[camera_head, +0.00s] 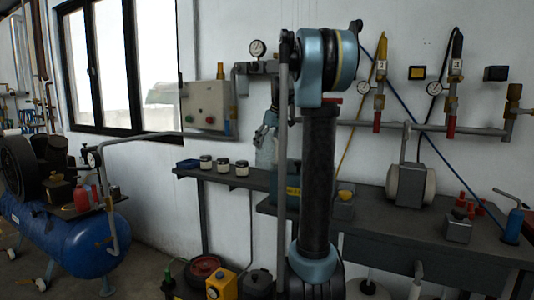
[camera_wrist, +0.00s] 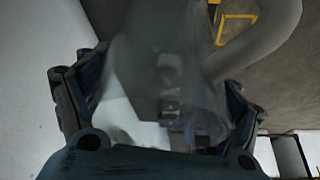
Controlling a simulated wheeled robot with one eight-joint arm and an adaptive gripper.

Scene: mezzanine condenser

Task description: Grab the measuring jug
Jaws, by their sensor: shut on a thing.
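The measuring jug (camera_head: 264,152) is a clear, see-through vessel in the head view, just left of my arm. My gripper (camera_head: 268,122) is at its upper part, partly hidden behind my arm. In the wrist view the jug (camera_wrist: 160,62) fills the space between the two dark fingers of my gripper (camera_wrist: 163,100), which are shut on it. The jug's lower end is near the bench top's height; I cannot tell whether it touches the surface.
Several small jars (camera_head: 223,165) stand on the narrow shelf (camera_head: 188,173) to the left. A bench grinder (camera_head: 411,184) stands on the dark workbench (camera_head: 370,217) to the right. Pipes with gauges (camera_head: 434,88) run along the wall. A blue compressor tank (camera_head: 70,236) is at far left.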

